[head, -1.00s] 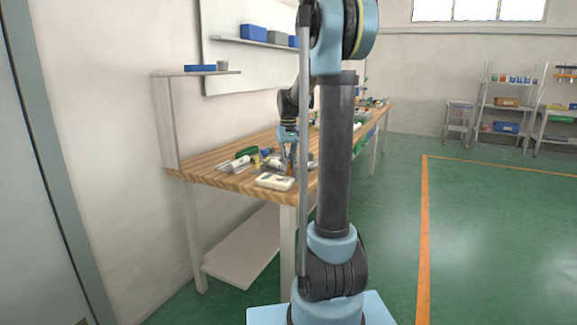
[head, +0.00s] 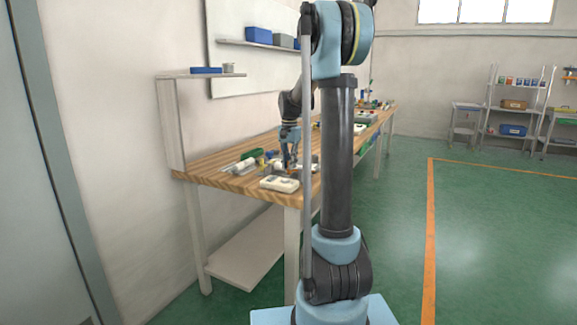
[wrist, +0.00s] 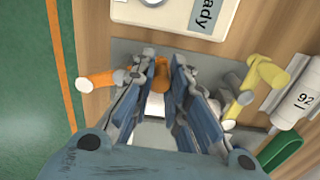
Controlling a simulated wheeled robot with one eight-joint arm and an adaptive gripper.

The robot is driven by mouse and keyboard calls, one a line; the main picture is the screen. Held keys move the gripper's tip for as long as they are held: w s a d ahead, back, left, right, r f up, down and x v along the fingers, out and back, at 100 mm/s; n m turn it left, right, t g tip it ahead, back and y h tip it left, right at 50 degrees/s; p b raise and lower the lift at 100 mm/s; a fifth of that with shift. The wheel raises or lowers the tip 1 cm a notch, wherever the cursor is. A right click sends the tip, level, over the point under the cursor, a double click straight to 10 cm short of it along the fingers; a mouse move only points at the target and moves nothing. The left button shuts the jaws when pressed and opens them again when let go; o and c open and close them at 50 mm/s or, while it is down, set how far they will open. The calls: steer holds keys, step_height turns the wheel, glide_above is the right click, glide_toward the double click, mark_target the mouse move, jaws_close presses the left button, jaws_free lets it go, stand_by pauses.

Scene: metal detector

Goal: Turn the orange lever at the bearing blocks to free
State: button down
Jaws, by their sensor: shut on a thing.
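My gripper (wrist: 164,72) points down over a grey plate (wrist: 125,48) on the bench. Its two blue-grey fingers stand on either side of an upright orange lever (wrist: 161,76) and are shut on it. The lower part of the lever is hidden between the fingers. A second orange handle (wrist: 98,82) with a pale end sticks out to the left of the fingers. A yellow lever (wrist: 258,82) stands to the right, apart from them. In the head view my gripper (head: 289,164) is at the near end of the bench, and the lever is too small to make out.
A white box labelled "Ready" (wrist: 170,14) lies close to the fingertips. A white cylinder marked 92 (wrist: 297,97) and a green part (wrist: 281,150) lie to the right. The wooden bench (head: 215,178) runs along the wall, with open green floor (head: 400,240) to its right.

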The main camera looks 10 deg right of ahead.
steer(key=shift+w+m, duration=0.4)
steer(key=shift+m, duration=0.5)
steer(key=c, duration=1.5)
jaws_free()
steer(key=shift+r, duration=0.15)
step_height(320, 180, up, 12)
steer(key=shift+w+f, duration=0.1)
steer(key=shift+f, duration=0.05)
